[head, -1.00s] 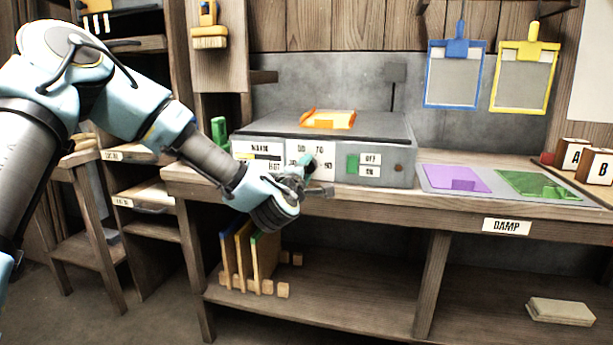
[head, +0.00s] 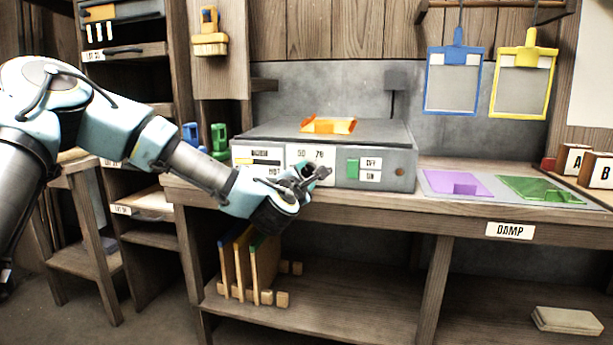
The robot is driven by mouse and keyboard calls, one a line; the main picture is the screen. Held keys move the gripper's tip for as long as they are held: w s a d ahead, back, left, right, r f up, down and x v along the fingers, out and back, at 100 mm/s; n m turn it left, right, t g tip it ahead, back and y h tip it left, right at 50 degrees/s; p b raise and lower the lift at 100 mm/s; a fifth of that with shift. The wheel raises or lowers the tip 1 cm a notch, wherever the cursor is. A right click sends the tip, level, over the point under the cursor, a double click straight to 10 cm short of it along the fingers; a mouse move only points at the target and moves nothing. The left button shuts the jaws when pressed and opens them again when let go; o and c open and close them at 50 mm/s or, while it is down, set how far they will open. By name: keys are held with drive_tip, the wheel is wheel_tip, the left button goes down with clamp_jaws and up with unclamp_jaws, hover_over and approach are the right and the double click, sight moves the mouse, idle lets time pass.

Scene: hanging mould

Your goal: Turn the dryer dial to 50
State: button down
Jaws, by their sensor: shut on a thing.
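The dryer (head: 385,147) is a grey box on the bench with labelled white panels on its front. The dial panel (head: 328,156) shows the numbers 50 and 70 along its top. My gripper (head: 318,175) is in front of this panel, its fingers shut at the dial. The dial itself is mostly hidden by the gripper, so I cannot read where it points. My wrist hides the lower part of the panel.
An orange item (head: 328,124) lies on the dryer's lid. Purple (head: 458,184) and green (head: 540,190) mats lie to the right. Coloured boards (head: 250,265) stand below. Blue (head: 453,80) and yellow (head: 522,80) frames hang above.

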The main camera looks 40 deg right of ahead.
drive_tip(key=shift+w, duration=0.1)
drive_tip(key=shift+c, duration=1.6)
unclamp_jaws()
drive_tip(key=v, duration=1.1)
drive_tip(key=shift+f, duration=0.1)
